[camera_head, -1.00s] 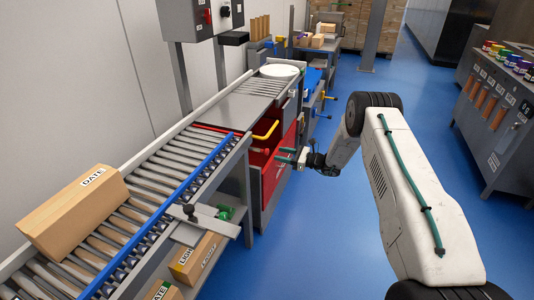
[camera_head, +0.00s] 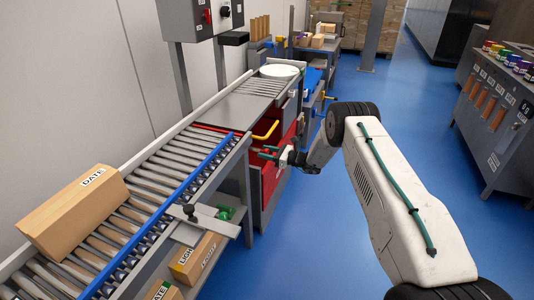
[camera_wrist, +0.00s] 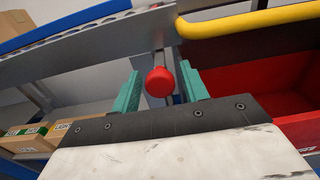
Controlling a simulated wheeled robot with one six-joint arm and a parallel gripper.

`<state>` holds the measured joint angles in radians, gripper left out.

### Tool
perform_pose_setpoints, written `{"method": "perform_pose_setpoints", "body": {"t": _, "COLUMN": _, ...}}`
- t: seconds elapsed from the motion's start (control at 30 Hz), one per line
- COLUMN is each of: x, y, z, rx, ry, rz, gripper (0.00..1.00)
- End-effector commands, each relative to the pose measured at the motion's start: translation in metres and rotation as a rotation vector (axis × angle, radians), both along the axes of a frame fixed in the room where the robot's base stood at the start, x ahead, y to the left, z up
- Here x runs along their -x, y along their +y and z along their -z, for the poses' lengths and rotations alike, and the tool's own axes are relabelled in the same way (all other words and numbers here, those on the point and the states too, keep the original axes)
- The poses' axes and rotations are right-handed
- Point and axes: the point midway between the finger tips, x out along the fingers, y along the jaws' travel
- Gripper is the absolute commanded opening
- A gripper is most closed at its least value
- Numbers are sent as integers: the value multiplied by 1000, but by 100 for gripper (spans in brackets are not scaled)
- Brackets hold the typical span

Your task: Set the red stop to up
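The red stop shows in the wrist view as a round red knob (camera_wrist: 159,83) on a short grey rod below a grey metal rail. My gripper (camera_wrist: 160,68) is open, with one green finger on each side of the knob and a visible gap on both sides. In the head view my gripper (camera_head: 266,153) is at the side of the conveyor, by the red drawer unit. I cannot make out the red knob in the head view.
A yellow handle (camera_wrist: 250,20) runs close to the right finger, above a red bin (camera_wrist: 285,90). The conveyor's blue rail (camera_head: 165,210) is to the left. Boxes (camera_wrist: 30,137) sit on a lower shelf. The blue floor (camera_head: 315,225) is clear.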

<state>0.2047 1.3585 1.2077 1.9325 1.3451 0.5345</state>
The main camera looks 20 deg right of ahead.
Motion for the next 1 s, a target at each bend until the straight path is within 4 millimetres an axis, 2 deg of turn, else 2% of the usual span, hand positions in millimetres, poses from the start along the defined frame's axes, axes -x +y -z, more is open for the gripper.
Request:
{"method": "perform_pose_setpoints", "body": {"t": 0.03, "x": 0, "y": 0, "z": 0, "rx": 0, "ry": 0, "rz": 0, "gripper": 29}}
{"method": "perform_pose_setpoints", "body": {"t": 0.13, "x": 0, "y": -1, "z": 0, "rx": 0, "ry": 0, "rz": 0, "gripper": 1}}
{"method": "perform_pose_setpoints", "body": {"t": 0.17, "x": 0, "y": -1, "z": 0, "rx": 0, "ry": 0, "rz": 0, "gripper": 0}}
{"method": "perform_pose_setpoints", "body": {"t": 0.27, "x": 0, "y": -1, "z": -2, "rx": 1, "ry": -1, "rz": 0, "gripper": 0}}
{"method": "perform_pose_setpoints", "body": {"t": 0.5, "x": 0, "y": -1, "z": -43, "rx": 0, "ry": -4, "rz": 0, "gripper": 0}}
{"method": "perform_pose_setpoints", "body": {"t": 0.6, "x": 0, "y": -1, "z": -53, "rx": 1, "ry": -3, "rz": 0, "gripper": 0}}
{"method": "perform_pose_setpoints", "body": {"t": 0.9, "x": 0, "y": -2, "z": -57, "rx": -1, "ry": -5, "rz": 0, "gripper": 0}}
{"method": "perform_pose_setpoints", "body": {"t": 0.93, "x": 0, "y": -2, "z": -57, "rx": -1, "ry": -6, "rz": 0, "gripper": 34}}
{"method": "perform_pose_setpoints", "body": {"t": 1.0, "x": -1, "y": -2, "z": -57, "rx": -1, "ry": -6, "rz": 0, "gripper": 48}}
